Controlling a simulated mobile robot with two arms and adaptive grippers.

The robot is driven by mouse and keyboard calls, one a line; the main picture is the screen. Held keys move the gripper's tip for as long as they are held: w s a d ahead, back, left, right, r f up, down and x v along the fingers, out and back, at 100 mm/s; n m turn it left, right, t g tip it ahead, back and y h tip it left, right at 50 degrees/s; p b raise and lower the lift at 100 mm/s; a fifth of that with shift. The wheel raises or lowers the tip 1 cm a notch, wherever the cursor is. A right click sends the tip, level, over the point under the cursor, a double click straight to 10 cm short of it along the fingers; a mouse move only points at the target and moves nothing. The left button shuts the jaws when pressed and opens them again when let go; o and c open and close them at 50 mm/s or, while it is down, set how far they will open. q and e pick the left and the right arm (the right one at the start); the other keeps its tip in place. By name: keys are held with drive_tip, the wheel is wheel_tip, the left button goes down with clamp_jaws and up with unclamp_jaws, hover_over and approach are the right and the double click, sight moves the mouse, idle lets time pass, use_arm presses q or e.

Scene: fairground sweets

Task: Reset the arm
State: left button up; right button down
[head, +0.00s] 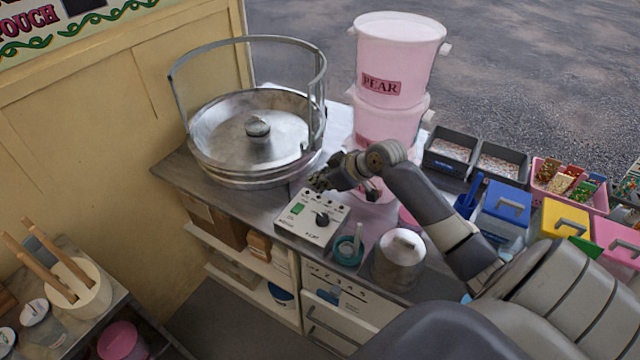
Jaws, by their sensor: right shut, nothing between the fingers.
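My right arm reaches in from the lower right across the counter. Its gripper (318,184) is shut and empty, just above the back edge of a white control box (307,222) with a green switch and a black knob. From this angle I cannot tell whether the fingertips touch the box. My forearm hides part of the stacked pink buckets' base and the counter behind it. My left gripper is not in view.
A large metal pan (215,140) with a raised hoop handle stands left of the gripper. Pink buckets (398,60), the top one labelled PEAR, stand behind it. A teal cup (346,252) and a metal canister (396,268) are in front. Coloured lidded tubs (507,203) line the right.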

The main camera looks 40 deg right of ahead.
drive_tip(key=shift+s+d+r, duration=0.2)
drive_tip(key=shift+s+r, duration=0.1)
drive_tip(key=shift+s, duration=0.05)
drive_tip(key=shift+w+a, duration=0.1)
